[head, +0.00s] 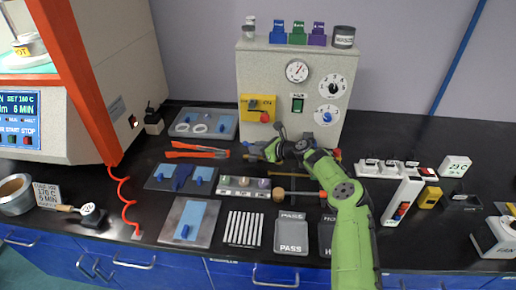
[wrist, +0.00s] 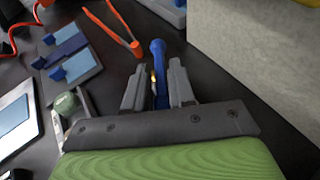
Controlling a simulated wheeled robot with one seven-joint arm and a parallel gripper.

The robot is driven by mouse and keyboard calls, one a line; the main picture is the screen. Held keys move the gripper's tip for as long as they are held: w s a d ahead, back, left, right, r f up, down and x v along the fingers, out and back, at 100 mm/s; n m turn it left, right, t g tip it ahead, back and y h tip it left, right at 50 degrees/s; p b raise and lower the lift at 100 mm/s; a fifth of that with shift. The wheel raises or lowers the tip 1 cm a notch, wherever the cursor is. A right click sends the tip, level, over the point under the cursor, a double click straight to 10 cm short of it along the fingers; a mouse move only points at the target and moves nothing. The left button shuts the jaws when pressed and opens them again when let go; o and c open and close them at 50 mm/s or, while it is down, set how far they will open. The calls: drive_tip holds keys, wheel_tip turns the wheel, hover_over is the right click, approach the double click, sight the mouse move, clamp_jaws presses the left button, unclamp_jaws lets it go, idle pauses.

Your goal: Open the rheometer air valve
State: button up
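My gripper (head: 268,147) is low in front of the grey cabinet (head: 293,85) in the head view. In the wrist view its two grey fingers (wrist: 159,72) are apart. A blue lever-like part (wrist: 157,50) with a rounded end lies between and beyond them, with a small brass-coloured bit beside it. It looks like a valve handle, but its body is mostly hidden by the fingers. I cannot tell whether a finger touches it. In the head view my gripper hides this spot. A yellow plate (head: 258,103) with a dark handle is on the cabinet's front.
Orange tongs (head: 198,150) lie left of my gripper. Blue-handled plates (head: 180,178) and a grey rack (head: 243,187) are on the black bench nearby. The cabinet side (wrist: 265,50) stands close on the right in the wrist view. Several white instruments stand further right.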

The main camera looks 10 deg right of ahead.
clamp_jaws()
drive_tip(key=shift+f, duration=0.1)
drive_tip(key=shift+f+b, duration=0.2)
drive_tip(key=shift+b, duration=0.5)
drive_tip(key=shift+n+g+y+b, duration=0.3)
drive_tip(key=shift+n+g+b, duration=0.1)
drive_tip(key=shift+b, duration=1.05)
drive_tip(key=shift+y, duration=0.3)
drive_tip(key=shift+o, duration=1.9)
unclamp_jaws()
drive_tip(key=shift+d, duration=0.1)
drive_tip(key=shift+r, duration=0.1)
